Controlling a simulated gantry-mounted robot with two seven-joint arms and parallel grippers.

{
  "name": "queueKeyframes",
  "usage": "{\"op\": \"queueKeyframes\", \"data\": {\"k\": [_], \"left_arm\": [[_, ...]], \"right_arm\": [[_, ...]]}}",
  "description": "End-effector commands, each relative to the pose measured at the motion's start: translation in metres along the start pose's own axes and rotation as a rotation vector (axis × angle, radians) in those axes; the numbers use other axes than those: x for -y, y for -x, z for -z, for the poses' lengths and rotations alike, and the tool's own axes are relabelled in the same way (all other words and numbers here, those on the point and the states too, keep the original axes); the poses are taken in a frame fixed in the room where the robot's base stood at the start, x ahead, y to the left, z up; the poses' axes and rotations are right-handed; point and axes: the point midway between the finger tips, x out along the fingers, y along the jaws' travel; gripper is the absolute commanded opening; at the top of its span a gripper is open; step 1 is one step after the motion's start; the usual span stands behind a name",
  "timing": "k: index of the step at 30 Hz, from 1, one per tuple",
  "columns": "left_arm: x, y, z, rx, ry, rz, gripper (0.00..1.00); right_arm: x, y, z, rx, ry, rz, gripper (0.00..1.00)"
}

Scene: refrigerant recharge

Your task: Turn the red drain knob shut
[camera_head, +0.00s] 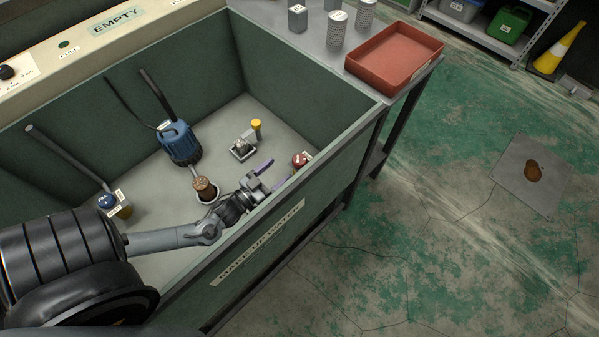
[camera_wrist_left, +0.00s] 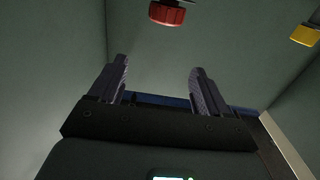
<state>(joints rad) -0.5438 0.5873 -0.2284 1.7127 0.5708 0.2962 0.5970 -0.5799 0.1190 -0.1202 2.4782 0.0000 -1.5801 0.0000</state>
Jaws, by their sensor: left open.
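The red drain knob (camera_head: 301,159) sits inside the green tank, near its front right corner, with a small white label on it. In the left wrist view the red knob (camera_wrist_left: 167,13) shows at the top edge, partly cut off, beyond the fingertips. My left gripper (camera_head: 272,172) is inside the tank, just left of the knob and apart from it. Its two fingers (camera_wrist_left: 160,75) are spread with nothing between them. My right gripper is not in view.
The green tank (camera_head: 320,75) has high walls close to my left arm. Inside stand a blue pump (camera_head: 180,143), a brown cylinder (camera_head: 205,189), a yellow knob (camera_head: 256,124) and a blue knob (camera_head: 107,201). A red tray (camera_head: 395,55) lies on the bench outside.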

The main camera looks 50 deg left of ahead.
Motion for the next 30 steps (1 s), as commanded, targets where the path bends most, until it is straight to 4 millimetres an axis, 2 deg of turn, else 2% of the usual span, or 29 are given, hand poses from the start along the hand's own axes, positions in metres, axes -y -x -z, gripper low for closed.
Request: {"op": "queueKeyframes", "data": {"k": [1, 7, 14, 30], "left_arm": [[0.001, 0.000, -0.021, -0.001, 0.001, 0.001, 0.77], [0.001, 0.001, -0.043, 0.002, 0.001, 0.003, 0.77], [0.001, -0.012, -0.047, 0.000, 0.000, 0.001, 0.77], [0.001, -0.091, -0.048, 0.001, 0.000, 0.001, 0.77]], "right_arm": [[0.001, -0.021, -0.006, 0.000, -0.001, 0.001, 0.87], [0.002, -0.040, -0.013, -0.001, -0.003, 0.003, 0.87], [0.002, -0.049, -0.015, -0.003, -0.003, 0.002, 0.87], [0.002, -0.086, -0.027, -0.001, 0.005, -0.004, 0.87]]}}
